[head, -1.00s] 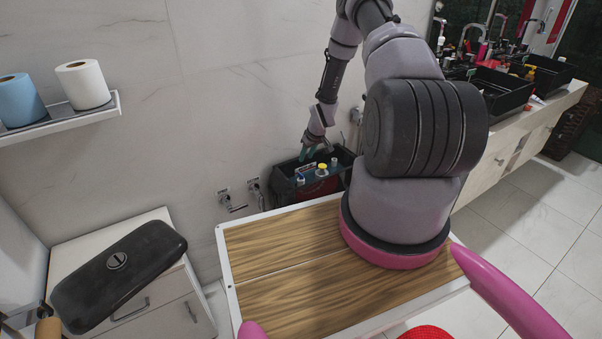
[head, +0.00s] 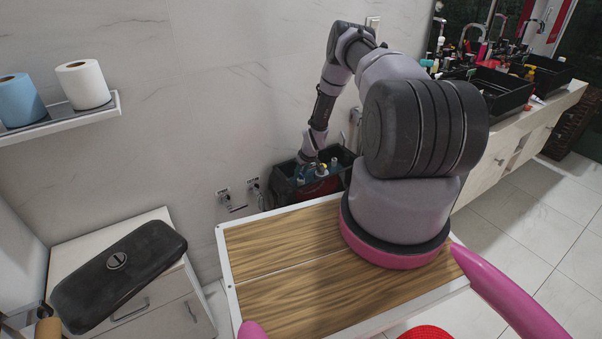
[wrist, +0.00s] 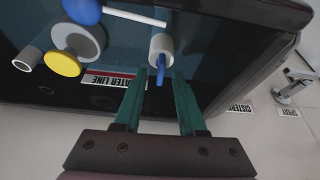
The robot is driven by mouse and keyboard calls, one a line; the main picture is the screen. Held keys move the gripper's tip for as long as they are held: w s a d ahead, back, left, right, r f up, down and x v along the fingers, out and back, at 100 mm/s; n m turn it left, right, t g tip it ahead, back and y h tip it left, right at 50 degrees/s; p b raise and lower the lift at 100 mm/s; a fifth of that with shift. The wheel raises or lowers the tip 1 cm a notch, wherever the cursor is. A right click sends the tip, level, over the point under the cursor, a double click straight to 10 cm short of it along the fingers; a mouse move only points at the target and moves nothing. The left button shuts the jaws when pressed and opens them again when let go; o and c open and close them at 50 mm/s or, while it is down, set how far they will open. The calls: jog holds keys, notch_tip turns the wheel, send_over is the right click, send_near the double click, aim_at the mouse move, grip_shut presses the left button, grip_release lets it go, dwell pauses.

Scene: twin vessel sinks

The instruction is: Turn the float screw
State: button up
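My gripper (wrist: 161,78) is open, with its two teal fingers apart. It points into an open black tank (wrist: 220,85), which also stands against the wall in the head view (head: 283,190). A white cylinder with a blue stem (wrist: 161,66), possibly the float screw, shows between the fingertips in the wrist view. I cannot tell its depth relative to the tips, and I see no clear contact. In the head view my gripper (head: 311,168) is low at the tank opening, its fingers barely visible.
Inside the tank are a yellow cap (wrist: 62,63), a blue round part (wrist: 83,10), a white rod (wrist: 135,17) and a "WATER LINE" label (wrist: 108,79). Wall valves (head: 224,197) sit left of the tank. A wood-topped surface (head: 280,240) lies in front.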

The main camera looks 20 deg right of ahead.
jog(key=shift+c, duration=0.3)
grip_shut()
jog(key=shift+a, duration=0.1)
jog(key=shift+m, duration=0.5)
jog(key=shift+m+h, duration=0.3)
jog(key=shift+m, duration=0.1)
jog(key=shift+o, duration=0.3)
grip_release()
